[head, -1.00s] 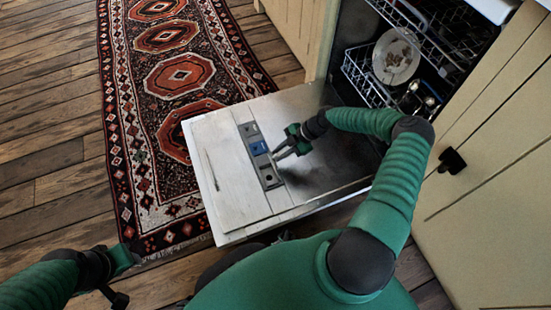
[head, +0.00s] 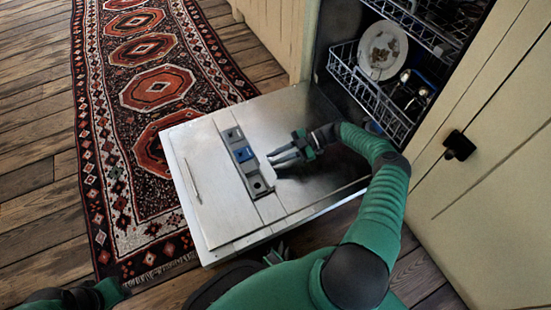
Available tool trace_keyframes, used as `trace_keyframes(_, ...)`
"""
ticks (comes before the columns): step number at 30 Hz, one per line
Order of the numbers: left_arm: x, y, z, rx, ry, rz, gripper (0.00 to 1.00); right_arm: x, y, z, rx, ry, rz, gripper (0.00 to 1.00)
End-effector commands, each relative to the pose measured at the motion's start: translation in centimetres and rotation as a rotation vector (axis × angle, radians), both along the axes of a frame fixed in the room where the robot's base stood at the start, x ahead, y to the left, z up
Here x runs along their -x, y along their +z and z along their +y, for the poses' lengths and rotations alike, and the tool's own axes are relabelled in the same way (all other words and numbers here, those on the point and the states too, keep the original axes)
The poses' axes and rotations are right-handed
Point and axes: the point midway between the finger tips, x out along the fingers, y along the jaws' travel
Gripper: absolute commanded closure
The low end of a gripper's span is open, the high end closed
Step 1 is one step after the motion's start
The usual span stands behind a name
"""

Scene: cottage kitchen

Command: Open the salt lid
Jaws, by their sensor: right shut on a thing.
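The open dishwasher door (head: 215,215) lies flat with its inner side up. A grey dispenser strip (head: 262,186) with a blue middle part (head: 243,154) is set into it; dark square spots show at both ends. I cannot clearly tell which part is the salt lid. My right gripper (head: 273,159) reaches in from the right, with its fingertips at the strip's right edge beside the blue part. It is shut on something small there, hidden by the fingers. My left gripper (head: 112,291) is partly cut off at the bottom left, away from the door, and its fingers are unclear.
The lower rack (head: 370,95) of the dishwasher holds a plate (head: 382,50) and several utensils. A cream cabinet with a black knob (head: 459,145) stands to the right. A patterned rug (head: 158,88) lies left of the door on the wooden floor.

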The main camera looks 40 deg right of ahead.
Motion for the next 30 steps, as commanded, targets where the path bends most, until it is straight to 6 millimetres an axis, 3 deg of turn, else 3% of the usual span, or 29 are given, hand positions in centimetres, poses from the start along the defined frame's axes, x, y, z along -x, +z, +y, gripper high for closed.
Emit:
trace_keyframes(12, 0.0, -0.1, 0.0, 0.0, 0.0, 0.0, 0.64, 0.0, -0.3, -0.3, 0.002, -0.006, 0.002, 1.0)
trace_keyframes(13, 0.0, -0.1, 0.0, 0.0, 0.0, 0.0, 0.64, 0.0, -0.3, -0.3, 0.002, -0.006, 0.002, 0.79)
trace_keyframes(18, 0.0, -0.1, 0.0, 0.0, 0.0, 0.0, 0.64, 0.0, -0.2, -0.2, 0.0, -0.004, 0.001, 0.6)
trace_keyframes(26, 0.0, 0.0, 0.0, 0.0, 0.0, 0.0, 0.64, 0.0, -0.1, -0.2, -0.002, -0.002, 0.0, 0.6)
trace_keyframes(30, 0.0, 0.6, 0.0, 0.0, 0.0, 0.0, 0.64, 0.5, 0.5, -1.5, 0.0, -0.005, 0.001, 0.6)
